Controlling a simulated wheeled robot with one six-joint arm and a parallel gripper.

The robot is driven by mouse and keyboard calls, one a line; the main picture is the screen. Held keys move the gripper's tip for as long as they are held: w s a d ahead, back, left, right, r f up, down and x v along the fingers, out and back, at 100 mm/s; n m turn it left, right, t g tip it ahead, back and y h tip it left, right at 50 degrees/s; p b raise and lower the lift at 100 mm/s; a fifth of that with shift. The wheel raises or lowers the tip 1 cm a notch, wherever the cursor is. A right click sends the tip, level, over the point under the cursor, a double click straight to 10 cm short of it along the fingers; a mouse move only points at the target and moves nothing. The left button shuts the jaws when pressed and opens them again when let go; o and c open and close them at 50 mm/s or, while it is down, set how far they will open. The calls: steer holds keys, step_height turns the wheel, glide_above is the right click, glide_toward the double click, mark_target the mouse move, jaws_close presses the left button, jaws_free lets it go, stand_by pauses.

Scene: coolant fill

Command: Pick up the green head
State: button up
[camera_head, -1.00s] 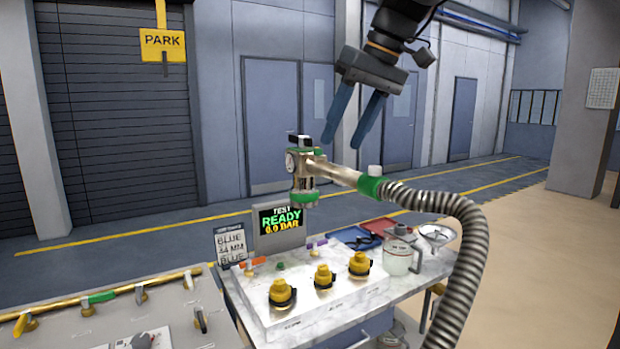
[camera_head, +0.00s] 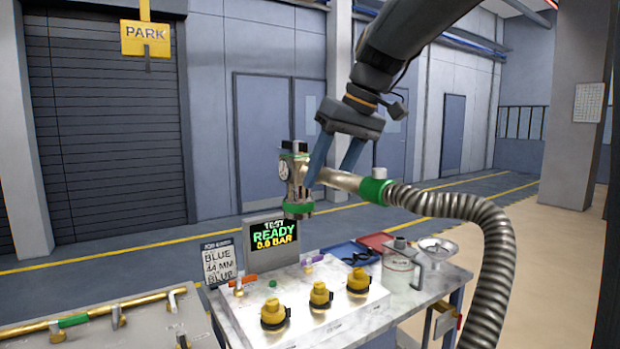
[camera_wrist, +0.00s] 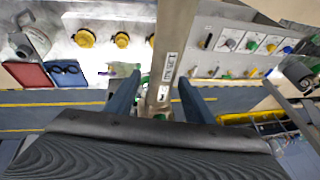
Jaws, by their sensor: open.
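The green head (camera_head: 295,180) is a metal fitting with a round gauge, a black top and a green ring at its lower end. A metal pipe runs right from it to a green collar (camera_head: 376,191) and a ribbed hose. My gripper (camera_head: 332,174) is open, its two blue fingers pointing down around the pipe just right of the gauge. In the wrist view, the pipe (camera_wrist: 172,55) with a white label lies between the open fingers (camera_wrist: 160,95). I cannot tell whether either finger touches it.
Below stands a bench (camera_head: 398,298) with several yellow-capped ports, a lit screen (camera_head: 272,235) reading READY 0.0 BAR, and a sign (camera_head: 219,262) reading BLUE 44 MM. A jug (camera_head: 398,262) and a funnel (camera_head: 437,247) stand at its right. The ribbed hose (camera_head: 490,245) curves down at right.

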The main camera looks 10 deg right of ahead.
steer(key=shift+p+x, duration=0.6)
steer(key=shift+x, duration=1.35)
steer(key=shift+s, duration=0.1)
jaws_close()
